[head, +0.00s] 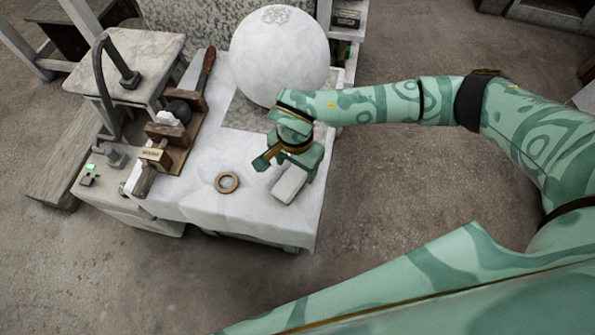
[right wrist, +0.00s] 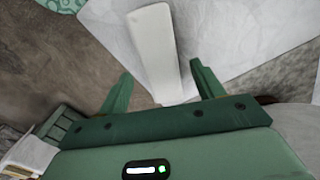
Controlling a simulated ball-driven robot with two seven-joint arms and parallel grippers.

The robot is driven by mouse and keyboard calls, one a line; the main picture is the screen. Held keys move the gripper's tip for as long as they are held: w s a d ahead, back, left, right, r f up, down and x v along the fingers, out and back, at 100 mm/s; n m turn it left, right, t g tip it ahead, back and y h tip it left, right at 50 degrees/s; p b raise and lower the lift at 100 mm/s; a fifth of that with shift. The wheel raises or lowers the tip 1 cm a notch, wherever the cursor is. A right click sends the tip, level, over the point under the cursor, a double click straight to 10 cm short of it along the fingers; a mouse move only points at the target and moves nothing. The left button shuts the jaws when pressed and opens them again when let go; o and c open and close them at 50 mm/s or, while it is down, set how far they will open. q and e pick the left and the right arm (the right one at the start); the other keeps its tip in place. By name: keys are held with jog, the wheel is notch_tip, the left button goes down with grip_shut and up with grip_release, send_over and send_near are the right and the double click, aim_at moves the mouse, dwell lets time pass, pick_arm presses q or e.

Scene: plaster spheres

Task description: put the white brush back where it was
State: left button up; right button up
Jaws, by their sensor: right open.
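A white oblong block, which looks like the white brush (head: 289,185), lies on the white-clothed table (head: 195,190) near its front right corner. My right gripper (head: 287,168) is above its far end, pointing down, with its jaws open. In the right wrist view the white brush (right wrist: 155,45) stretches away from the gripper (right wrist: 163,88); its near end is between the two open fingers, with a gap on each side. I cannot tell the height of the fingers above the cloth. My left gripper is not in view.
A large white plaster sphere (head: 280,55) stands behind my right gripper. A brown ring (head: 227,182) lies left of the brush. A wooden rack (head: 178,135) with tools and a dark curved stand (head: 100,80) are further left. Cloth around the ring is clear.

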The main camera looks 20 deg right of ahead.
aim_at(295, 174)
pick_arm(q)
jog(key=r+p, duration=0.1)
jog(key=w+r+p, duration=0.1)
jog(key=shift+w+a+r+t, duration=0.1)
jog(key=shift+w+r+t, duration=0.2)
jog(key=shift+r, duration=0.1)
pick_arm(e)
notch_tip(295, 174, up, 7)
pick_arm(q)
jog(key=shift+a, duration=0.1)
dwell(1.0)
